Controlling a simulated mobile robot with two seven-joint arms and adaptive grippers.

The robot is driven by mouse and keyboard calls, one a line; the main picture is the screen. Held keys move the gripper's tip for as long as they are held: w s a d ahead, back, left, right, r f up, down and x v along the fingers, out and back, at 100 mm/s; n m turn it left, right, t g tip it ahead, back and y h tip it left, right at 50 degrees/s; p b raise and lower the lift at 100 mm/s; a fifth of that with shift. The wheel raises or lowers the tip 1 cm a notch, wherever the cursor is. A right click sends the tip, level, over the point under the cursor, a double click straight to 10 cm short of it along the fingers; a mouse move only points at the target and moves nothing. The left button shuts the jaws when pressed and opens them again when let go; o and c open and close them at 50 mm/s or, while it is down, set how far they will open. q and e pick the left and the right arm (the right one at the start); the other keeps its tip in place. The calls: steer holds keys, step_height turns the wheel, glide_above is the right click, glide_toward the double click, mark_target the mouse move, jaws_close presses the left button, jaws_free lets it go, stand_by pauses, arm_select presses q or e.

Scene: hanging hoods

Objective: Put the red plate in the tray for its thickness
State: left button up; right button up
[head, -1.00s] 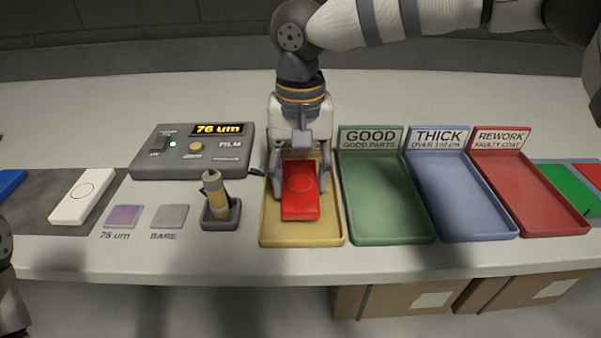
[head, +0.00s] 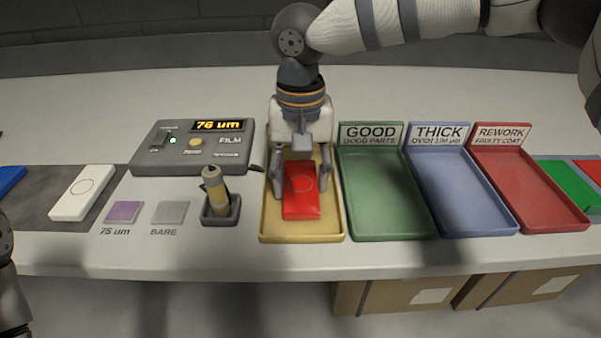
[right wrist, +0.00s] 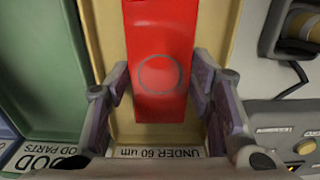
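The red plate (head: 301,203) lies in the yellow tray (head: 266,229), left of the green tray; a thin ring is marked on its face. In the right wrist view the plate (right wrist: 162,100) shows between my fingers, and the yellow tray's label reads UNDER 60 um. The film gauge (head: 180,157) display reads 76 um. The green GOOD tray (head: 388,239), blue THICK tray (head: 468,236) and red REWORK tray (head: 545,229) are empty. Only part of my left arm shows.
The gauge probe (head: 215,190) stands in its holder just left of the yellow tray. A white plate (head: 82,193) lies on a grey mat, with 75 um and BARE patches nearby. Green and red plates (head: 567,182) lie far right. The counter behind the trays is clear.

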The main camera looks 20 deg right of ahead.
steer(key=o, duration=0.4)
